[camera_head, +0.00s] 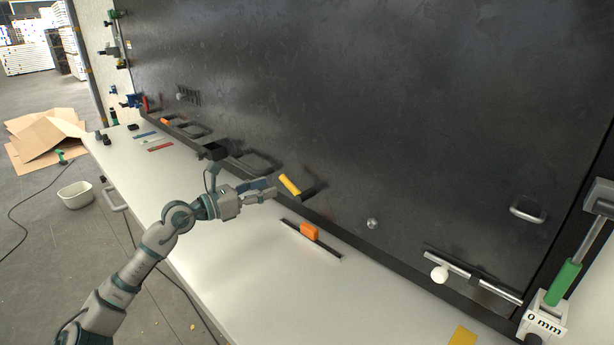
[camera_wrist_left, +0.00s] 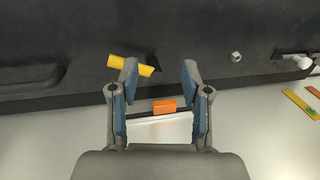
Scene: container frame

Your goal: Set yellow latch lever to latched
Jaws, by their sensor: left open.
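The yellow latch lever (camera_head: 290,184) is a short yellow handle on the lower part of the dark upright panel, tilted down to the right in the head view. In the left wrist view the yellow lever (camera_wrist_left: 131,65) sits at the upper left, partly overlapped by the left finger's tip. My left gripper (camera_head: 272,190) is open and empty, just left of the lever in the head view. In the left wrist view the gripper's (camera_wrist_left: 160,75) two fingers are spread, with the lever beyond the left one; I cannot tell whether they touch. My right gripper is not in view.
An orange slider block (camera_head: 309,231) sits in a dark slot on the white table (camera_head: 225,270), below the lever. A small knob (camera_head: 372,223), a white-knobbed bolt (camera_head: 439,274) and a green handle (camera_head: 563,283) are to the right. Dark brackets (camera_head: 255,163) line the panel's lower edge.

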